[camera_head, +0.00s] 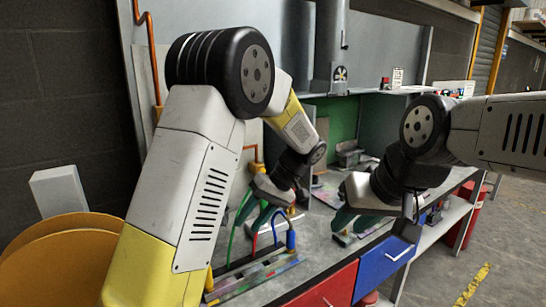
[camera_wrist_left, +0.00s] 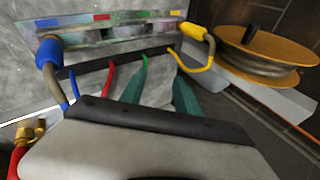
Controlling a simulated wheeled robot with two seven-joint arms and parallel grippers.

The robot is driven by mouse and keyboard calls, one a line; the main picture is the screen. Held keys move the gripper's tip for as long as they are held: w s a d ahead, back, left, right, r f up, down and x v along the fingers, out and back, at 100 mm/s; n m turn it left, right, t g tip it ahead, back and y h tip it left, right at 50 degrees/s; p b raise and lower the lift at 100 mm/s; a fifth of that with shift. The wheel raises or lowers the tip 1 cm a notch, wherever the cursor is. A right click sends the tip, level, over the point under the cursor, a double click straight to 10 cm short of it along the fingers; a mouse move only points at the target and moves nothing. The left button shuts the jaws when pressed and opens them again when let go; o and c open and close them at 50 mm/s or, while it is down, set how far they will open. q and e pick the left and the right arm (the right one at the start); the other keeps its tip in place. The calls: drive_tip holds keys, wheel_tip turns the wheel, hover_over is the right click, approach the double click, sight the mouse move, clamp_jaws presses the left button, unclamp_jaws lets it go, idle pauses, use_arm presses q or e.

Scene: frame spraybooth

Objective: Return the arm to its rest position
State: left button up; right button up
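My left gripper (camera_head: 257,214) hangs above the bench, close to a rack of coloured hoses (camera_head: 250,275). In the left wrist view the left gripper's two green fingers (camera_wrist_left: 161,80) stand apart with nothing between them. Blue, red, green and yellow hoses (camera_wrist_left: 111,75) show just beyond the fingers; I cannot tell whether any touches them. My right gripper (camera_head: 354,221) is over the bench to the right of the left one. Its green fingers point down and left, and nothing is seen held, but its opening is unclear.
The grey bench top (camera_head: 325,250) has a red drawer (camera_head: 328,290) and a blue drawer (camera_head: 384,268) at its front. An orange hose reel (camera_head: 65,255) stands at the left, also in the left wrist view (camera_wrist_left: 265,50). Open floor (camera_head: 500,250) lies right.

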use_arm(q)
drive_tip(key=s+a+r+m+t+h, duration=0.2)
drive_tip(key=s+r, duration=0.4)
drive_tip(key=s, duration=0.3)
drive_tip(key=s+a+r+m+t+h, duration=0.2)
drive_tip(key=s+a+r+t+h, duration=0.3)
drive_tip(key=s, duration=0.4)
drive_tip(key=shift+a+r+m+h, duration=0.3)
drive_tip(key=shift+a+r+h, duration=0.25)
drive_tip(key=shift+h, duration=0.65)
drive_tip(key=shift+a+f, duration=0.1)
drive_tip(key=shift+a, duration=0.05)
